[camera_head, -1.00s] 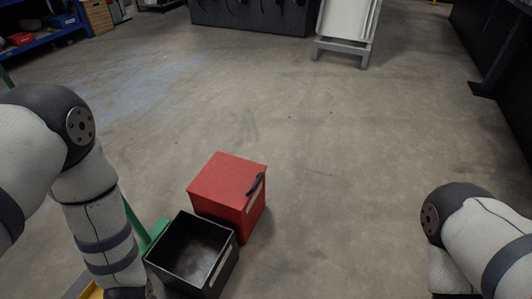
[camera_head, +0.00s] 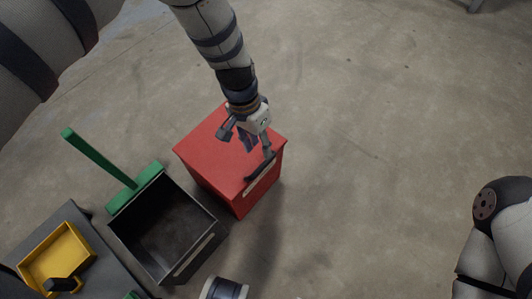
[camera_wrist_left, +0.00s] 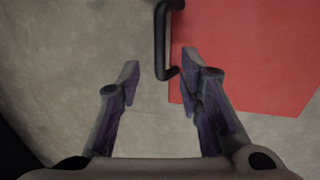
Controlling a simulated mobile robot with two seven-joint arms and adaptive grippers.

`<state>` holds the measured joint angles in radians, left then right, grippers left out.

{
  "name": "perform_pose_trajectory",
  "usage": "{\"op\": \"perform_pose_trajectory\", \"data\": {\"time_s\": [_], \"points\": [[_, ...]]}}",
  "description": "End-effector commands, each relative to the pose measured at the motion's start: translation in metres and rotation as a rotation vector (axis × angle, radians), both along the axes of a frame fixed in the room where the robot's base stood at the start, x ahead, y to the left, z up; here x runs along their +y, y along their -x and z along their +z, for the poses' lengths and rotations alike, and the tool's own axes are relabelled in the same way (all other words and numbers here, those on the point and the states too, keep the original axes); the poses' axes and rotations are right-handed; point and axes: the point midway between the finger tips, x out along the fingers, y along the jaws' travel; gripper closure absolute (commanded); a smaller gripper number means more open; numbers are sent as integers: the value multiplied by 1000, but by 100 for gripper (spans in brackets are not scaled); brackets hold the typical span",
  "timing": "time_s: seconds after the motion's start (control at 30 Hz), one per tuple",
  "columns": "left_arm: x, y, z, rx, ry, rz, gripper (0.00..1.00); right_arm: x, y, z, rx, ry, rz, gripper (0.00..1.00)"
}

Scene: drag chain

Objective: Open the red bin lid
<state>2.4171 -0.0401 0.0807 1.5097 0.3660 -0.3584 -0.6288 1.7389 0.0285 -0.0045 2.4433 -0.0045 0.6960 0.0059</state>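The red bin (camera_head: 200,150) stands on the floor with its flat lid down. A black handle (camera_head: 262,167) sits at the lid's right front edge. My left gripper (camera_head: 246,143) is above the lid, close to the handle, with its fingers pointing down. In the left wrist view the left gripper (camera_wrist_left: 161,66) is open and empty. The handle (camera_wrist_left: 160,42) lies ahead of the gap between its fingertips, nearer the right finger, and the red lid (camera_wrist_left: 245,75) is to the right. I cannot tell whether a finger touches the handle. My right gripper is out of view.
An open, empty black bin (camera_head: 202,252) stands directly left and in front of the red bin. The floor (camera_head: 380,140) to the right is clear.

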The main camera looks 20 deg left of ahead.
Motion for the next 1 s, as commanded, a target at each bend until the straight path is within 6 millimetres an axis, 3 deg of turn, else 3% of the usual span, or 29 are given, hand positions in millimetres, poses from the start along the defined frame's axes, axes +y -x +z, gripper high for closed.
{"op": "perform_pose_trajectory", "data": {"time_s": [0.03, 0.1, 0.3, 0.6, 0.63, 0.77, 1.0], "points": [[-3, 3, -18, 6, -1, -2, 67, 0, 2, -6, 7, 0, 0, 100], [-6, 4, -34, 5, -1, 0, 67, 0, 3, -10, 12, 0, 0, 100], [-11, 5, -62, 2, -1, 0, 67, 0, 5, -17, 20, -1, 0, 100], [-12, 4, -65, 0, -1, 0, 67, 1, 5, -17, 20, -1, 0, 100], [-12, 4, -65, 0, -1, 0, 69, 1, 5, -17, 20, -1, 0, 100], [-12, 5, -65, 0, -1, 0, 99, 1, 5, -17, 20, -1, 0, 100], [-12, 4, -64, 0, 0, 1, 100, 0, 5, -17, 20, -1, 0, 100]]}}
